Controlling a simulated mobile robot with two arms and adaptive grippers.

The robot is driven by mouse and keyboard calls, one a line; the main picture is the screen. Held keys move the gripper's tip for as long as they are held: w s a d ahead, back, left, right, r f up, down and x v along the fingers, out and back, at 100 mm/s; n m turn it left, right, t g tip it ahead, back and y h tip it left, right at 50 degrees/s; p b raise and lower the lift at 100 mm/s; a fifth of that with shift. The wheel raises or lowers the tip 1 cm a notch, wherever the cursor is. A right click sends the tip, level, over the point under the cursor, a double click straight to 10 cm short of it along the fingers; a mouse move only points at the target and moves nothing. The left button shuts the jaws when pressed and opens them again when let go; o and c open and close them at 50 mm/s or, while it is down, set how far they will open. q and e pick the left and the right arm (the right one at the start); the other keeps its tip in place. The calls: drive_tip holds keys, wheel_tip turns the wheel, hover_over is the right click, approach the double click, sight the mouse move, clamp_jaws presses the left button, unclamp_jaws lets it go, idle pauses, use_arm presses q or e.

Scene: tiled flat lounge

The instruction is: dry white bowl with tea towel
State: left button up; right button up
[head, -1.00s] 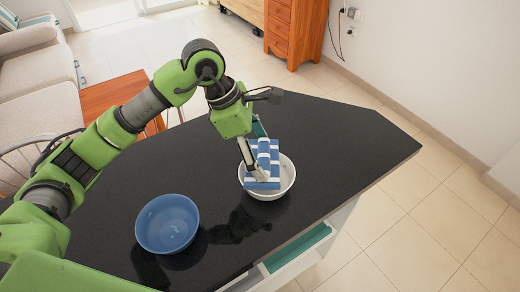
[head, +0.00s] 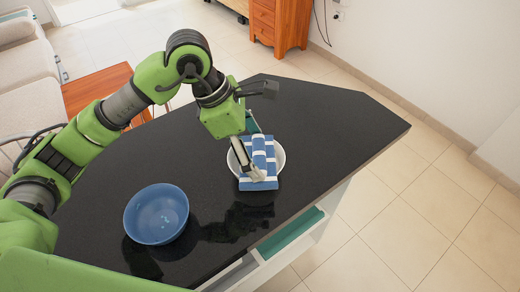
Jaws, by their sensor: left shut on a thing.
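The white bowl (head: 279,153) stands upright on the black counter, right of the picture's middle. The tea towel (head: 259,173), blue with white stripes, is over the bowl and covers much of its inside and its near rim. My left gripper (head: 254,163) is above the bowl, pointing down, and shut on the tea towel. I cannot tell how firmly the towel touches the bowl. The bowl's inside is mostly hidden by the towel and fingers. My right gripper is not in view.
A blue bowl (head: 156,214) stands on the black counter (head: 325,125) to the left and nearer me. An open drawer or shelf with a teal lining (head: 290,236) shows under the near edge. The counter's far and right parts are clear.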

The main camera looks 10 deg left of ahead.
sight(270, 145)
use_arm(q)
drive_tip(key=shift+a+b, duration=0.45)
drive_tip(key=shift+a, duration=0.95)
drive_tip(key=shift+w+d+b, duration=0.5)
drive_tip(key=shift+w+d, duration=1.65)
drive_tip(key=shift+r+p, duration=0.9)
drive_tip(key=shift+r, duration=0.75)
